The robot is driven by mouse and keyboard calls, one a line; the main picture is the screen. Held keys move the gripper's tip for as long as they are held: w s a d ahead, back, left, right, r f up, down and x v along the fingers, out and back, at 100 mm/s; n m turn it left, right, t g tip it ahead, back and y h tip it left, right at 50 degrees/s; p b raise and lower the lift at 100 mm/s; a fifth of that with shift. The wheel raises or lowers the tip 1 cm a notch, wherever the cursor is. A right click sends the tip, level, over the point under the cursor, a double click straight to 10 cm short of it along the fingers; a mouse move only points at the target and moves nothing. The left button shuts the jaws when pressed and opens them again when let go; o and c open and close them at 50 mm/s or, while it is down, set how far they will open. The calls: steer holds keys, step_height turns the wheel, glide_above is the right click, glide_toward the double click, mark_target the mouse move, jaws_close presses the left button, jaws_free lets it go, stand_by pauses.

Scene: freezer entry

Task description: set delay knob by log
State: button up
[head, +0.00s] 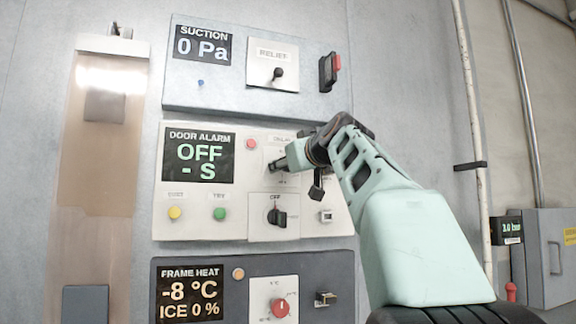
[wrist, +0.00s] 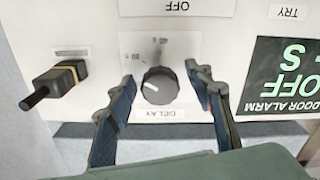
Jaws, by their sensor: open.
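The delay knob (wrist: 159,86) is a round dark knob with a white pointer line, under a DELAY label on the white door alarm panel (head: 240,215). In the wrist view the panel appears upside down; the knob's pointer tilts toward the upper side, and its scale marks are too small to read surely. My gripper (wrist: 160,80) is open, with one finger on each side of the knob; contact cannot be told. In the head view my gripper (head: 275,166) hides most of the knob. The door alarm display (head: 199,155) reads OFF and "- S". I see no readable log.
Below the delay knob is a black selector (head: 277,216) marked OFF. Yellow (head: 175,213) and green (head: 219,214) buttons sit to its left. A suction panel (head: 245,75) is above and a frame heat panel (head: 250,285) below. A black toggle (wrist: 52,84) sticks out beside my fingers.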

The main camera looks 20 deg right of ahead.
steer(key=s, duration=0.7)
steer(key=shift+s, duration=0.15)
stand_by(0.3)
